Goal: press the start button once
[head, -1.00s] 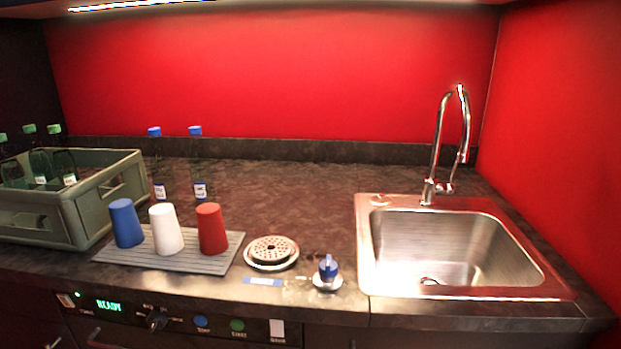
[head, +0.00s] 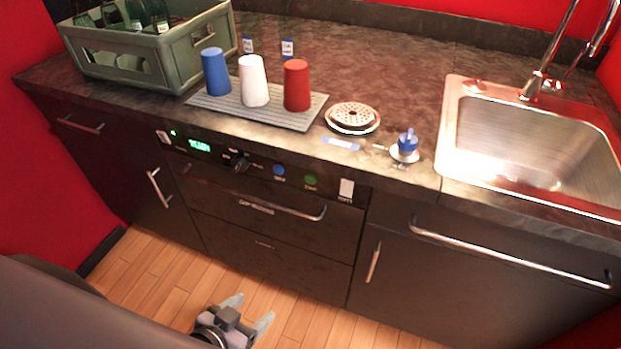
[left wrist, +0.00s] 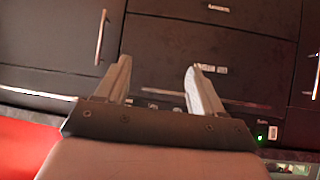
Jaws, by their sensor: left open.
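The control panel (head: 215,153) runs along the front edge under the counter, with a green lit display (head: 200,146) that seems to read READY. On it are a black knob (head: 239,163), a blue button (head: 279,171) and a green button (head: 310,181); their small labels are hard to read. My left gripper (head: 250,311) is open and empty, low over the wooden floor, below and left of the green button. In the left wrist view the open fingers (left wrist: 159,68) show before dark cabinet fronts; neither button can be made out there. My right gripper is not in view.
Drawer and door handles (head: 270,207) stick out below the panel. Blue, white and red cups (head: 297,86) stand on a grey mat (head: 227,107) above it. A green crate (head: 150,60) with bottles is at left, a sink (head: 520,130) at right. Space before the cabinets is free.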

